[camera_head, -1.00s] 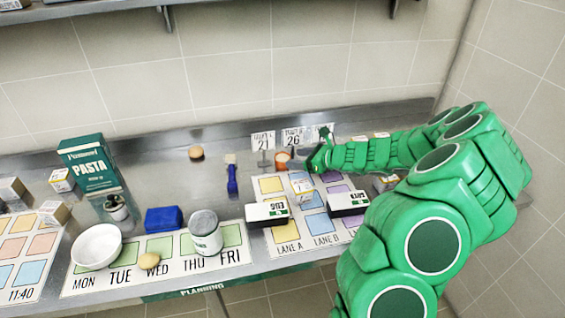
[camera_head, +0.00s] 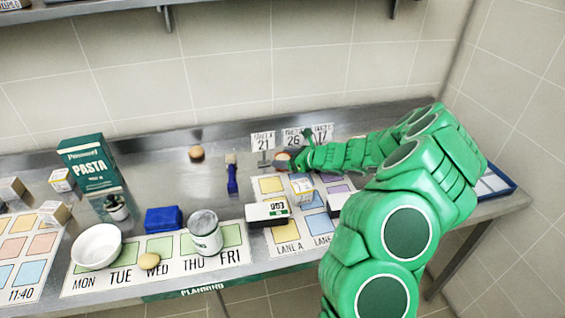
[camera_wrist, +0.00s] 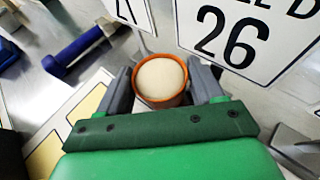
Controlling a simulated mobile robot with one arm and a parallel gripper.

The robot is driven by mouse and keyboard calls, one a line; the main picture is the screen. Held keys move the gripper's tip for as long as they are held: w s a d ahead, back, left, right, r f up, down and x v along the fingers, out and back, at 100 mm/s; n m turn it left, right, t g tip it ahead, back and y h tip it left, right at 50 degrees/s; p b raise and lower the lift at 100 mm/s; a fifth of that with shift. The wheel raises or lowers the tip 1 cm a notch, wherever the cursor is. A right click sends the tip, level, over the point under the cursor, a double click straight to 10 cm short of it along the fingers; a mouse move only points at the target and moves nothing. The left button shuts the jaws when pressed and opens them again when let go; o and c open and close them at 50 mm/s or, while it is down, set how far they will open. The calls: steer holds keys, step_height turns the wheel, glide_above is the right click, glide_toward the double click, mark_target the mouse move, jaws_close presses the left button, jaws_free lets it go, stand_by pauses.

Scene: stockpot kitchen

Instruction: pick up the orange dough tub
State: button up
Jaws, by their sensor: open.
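The orange dough tub (camera_wrist: 160,98) shows in the wrist view as a round orange tub with pale dough filling its top. My gripper (camera_wrist: 160,88) is open, with one grey finger on each side of the tub. I cannot tell whether the fingers touch it. In the head view the tub (camera_head: 282,157) is a small patch at the tip of my green arm, mostly hidden by my gripper (camera_head: 290,160), in front of the number cards.
The 26 card (camera_wrist: 235,35) stands close behind the tub. A blue-handled tool (camera_head: 232,178) lies to the left. Boxes such as the white and black one (camera_head: 267,213) stand on the lane mat (camera_head: 285,246). A pasta box (camera_head: 90,165) stands far left.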

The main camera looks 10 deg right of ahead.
steer(key=shift+w+a+f, duration=0.2)
steer(key=shift+w+a, duration=0.1)
steer(key=shift+a, duration=0.1)
steer(key=c, duration=0.7)
steer(key=shift+r, duration=0.1)
steer(key=shift+s+d+r, duration=0.1)
steer(key=shift+s+r, duration=0.25)
steer(key=shift+s, duration=0.1)
steer(key=s+r, duration=0.2)
steer(key=s, duration=0.2)
steer(key=s+r, duration=0.2)
steer(key=s, duration=0.2)
steer(key=s+r, duration=0.3)
steer(key=s, duration=0.2)
